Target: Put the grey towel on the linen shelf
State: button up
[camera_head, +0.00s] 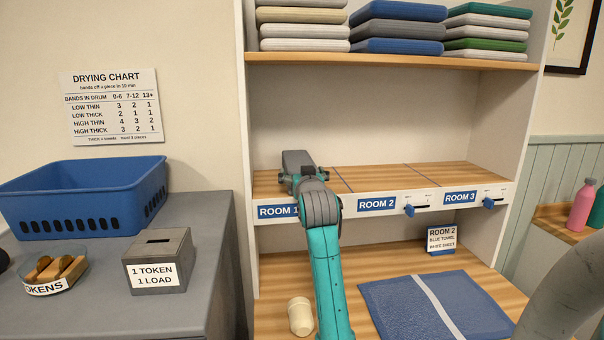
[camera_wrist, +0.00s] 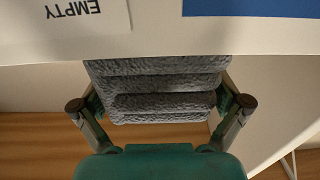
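The grey towel (camera_head: 298,160) is folded and sits at the Room 1 section of the middle linen shelf (camera_head: 375,180), at the left end. In the wrist view the towel (camera_wrist: 160,88) shows as stacked grey folds between the two fingers, partly hidden by a white panel with an upside-down EMPTY label. My gripper (camera_head: 307,178) reaches in over the shelf's front edge from below; in the wrist view my gripper (camera_wrist: 158,105) has a finger against each side of the towel. I cannot tell whether the towel rests on the board.
Room 2 (camera_head: 377,204) and Room 3 (camera_head: 460,197) sections are bare. Folded linens (camera_head: 400,30) fill the upper shelf. Below lie a blue towel (camera_head: 400,310), a cream cup (camera_head: 300,316) and a Room 2 card (camera_head: 441,238). A blue basket (camera_head: 90,195) and token box (camera_head: 158,260) stand left.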

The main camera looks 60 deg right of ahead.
jog(key=v, duration=1.2)
